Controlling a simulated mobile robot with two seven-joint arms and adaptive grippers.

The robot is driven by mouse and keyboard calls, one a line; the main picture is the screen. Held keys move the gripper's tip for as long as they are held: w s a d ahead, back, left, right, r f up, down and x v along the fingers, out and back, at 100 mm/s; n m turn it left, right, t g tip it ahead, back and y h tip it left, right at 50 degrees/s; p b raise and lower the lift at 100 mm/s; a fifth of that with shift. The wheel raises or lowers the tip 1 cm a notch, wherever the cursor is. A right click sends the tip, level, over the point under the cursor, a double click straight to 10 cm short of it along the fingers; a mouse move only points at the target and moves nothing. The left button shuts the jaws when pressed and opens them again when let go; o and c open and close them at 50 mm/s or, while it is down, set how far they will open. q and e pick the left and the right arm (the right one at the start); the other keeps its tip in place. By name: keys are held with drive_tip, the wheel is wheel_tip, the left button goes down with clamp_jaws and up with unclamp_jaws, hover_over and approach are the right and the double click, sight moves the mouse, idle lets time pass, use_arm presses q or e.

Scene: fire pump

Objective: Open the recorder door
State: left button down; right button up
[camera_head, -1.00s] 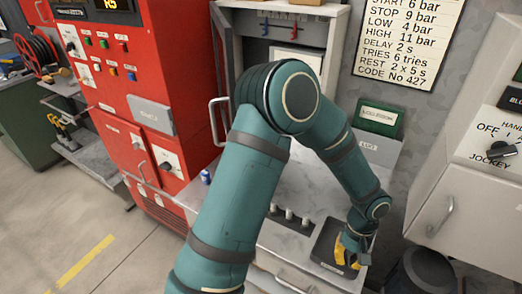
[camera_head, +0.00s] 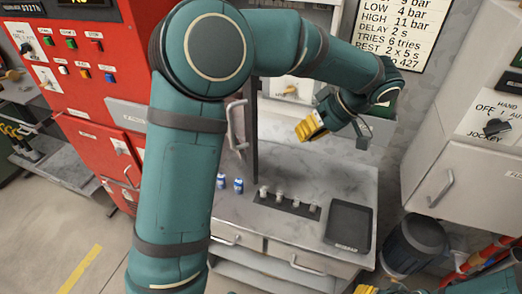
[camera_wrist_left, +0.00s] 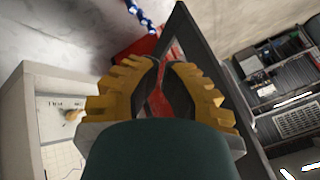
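The recorder door (camera_head: 253,130) is grey and stands swung out from its cabinet, seen nearly edge-on. Its pale handle (camera_head: 236,125) is on its left face. My arm covers its upper part. My left gripper (camera_head: 304,131), with yellow fingers, is to the right of the door, on its inner side and above the worktop, apart from it in this view. In the left wrist view the fingers (camera_wrist_left: 161,66) are close together with a narrow gap and hold nothing visible; a dark door-like frame (camera_wrist_left: 215,65) runs to their right. Only a yellow bit of my right gripper (camera_head: 366,289) shows at the bottom.
The worktop (camera_head: 300,170) holds two small blue-and-white cans (camera_head: 230,182), a strip of pegs (camera_head: 288,203) and a black tray (camera_head: 350,226). A red panel (camera_head: 95,90) stands left, and a white jockey cabinet (camera_head: 470,175) stands right. A dark bin (camera_head: 413,245) is below.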

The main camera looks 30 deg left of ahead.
use_arm(q)
drive_tip(key=s+a+f+p, duration=0.1)
drive_tip(key=s+a+f, duration=0.4)
drive_tip(key=a+f, duration=0.2)
drive_tip(key=shift+a+f, duration=0.3)
drive_tip(key=shift+f, duration=0.15)
use_arm(e)
drive_tip(key=shift+d+r, duration=0.15)
drive_tip(key=shift+r, duration=0.4)
use_arm(q)
drive_tip(key=shift+s, duration=0.15)
use_arm(e)
drive_tip(key=shift+f, duration=0.1)
